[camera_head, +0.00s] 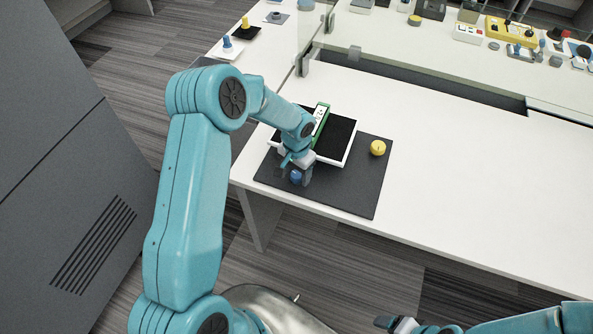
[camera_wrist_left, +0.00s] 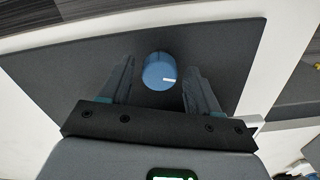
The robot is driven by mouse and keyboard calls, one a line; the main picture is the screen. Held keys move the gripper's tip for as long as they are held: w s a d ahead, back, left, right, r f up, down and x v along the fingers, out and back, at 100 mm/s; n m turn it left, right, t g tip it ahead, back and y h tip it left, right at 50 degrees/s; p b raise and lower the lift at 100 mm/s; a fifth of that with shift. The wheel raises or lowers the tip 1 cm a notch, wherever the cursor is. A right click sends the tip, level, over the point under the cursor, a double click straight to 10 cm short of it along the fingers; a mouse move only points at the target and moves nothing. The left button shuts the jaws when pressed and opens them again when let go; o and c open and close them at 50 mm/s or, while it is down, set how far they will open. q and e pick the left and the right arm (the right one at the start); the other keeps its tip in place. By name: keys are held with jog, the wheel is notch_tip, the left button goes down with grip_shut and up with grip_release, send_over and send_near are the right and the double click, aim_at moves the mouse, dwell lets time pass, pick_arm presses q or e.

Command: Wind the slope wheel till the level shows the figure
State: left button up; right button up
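A blue wheel (camera_head: 296,177) stands on the dark mat (camera_head: 360,203) at the near left. A yellow wheel (camera_head: 378,148) stands at the mat's right. A black-topped white plate (camera_head: 337,139) lies on the mat, with a green-framed level (camera_head: 321,118) on it; its figure is too small to read. My left gripper (camera_head: 297,168) is at the blue wheel. In the left wrist view, its open fingers (camera_wrist_left: 160,64) stand on either side of the blue wheel (camera_wrist_left: 158,72), with gaps showing. A green-lit display (camera_wrist_left: 172,177) is cut off there. My right gripper (camera_head: 388,322) is at the bottom edge.
A glass screen (camera_head: 312,35) on clamps stands beyond the mat. Behind it are several small devices, including a yellow box (camera_head: 510,32). The white table (camera_head: 480,165) is clear to the right.

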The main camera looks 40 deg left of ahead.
pick_arm(q)
jog(key=c, duration=0.8)
jog(key=shift+f+n+b, duration=0.15)
jog(key=shift+n+b, duration=0.35)
jog(key=shift+b, duration=0.4)
jog(key=n+b, duration=0.6)
jog(key=b, duration=0.2)
jog(key=shift+n, duration=0.4)
jog(key=n+b, duration=0.2)
jog(key=shift+n, duration=0.3)
jog(key=n+b, duration=0.2)
jog(key=n, duration=0.1)
jog(key=shift+n, duration=0.3)
jog(key=n+b, duration=0.1)
jog(key=n, duration=0.2)
jog(key=shift+r+b, duration=0.2)
jog(key=shift+b, duration=0.15)
jog(key=shift+n+b, duration=0.4)
jog(key=shift+n, duration=0.9)
jog(key=shift+r, duration=0.1)
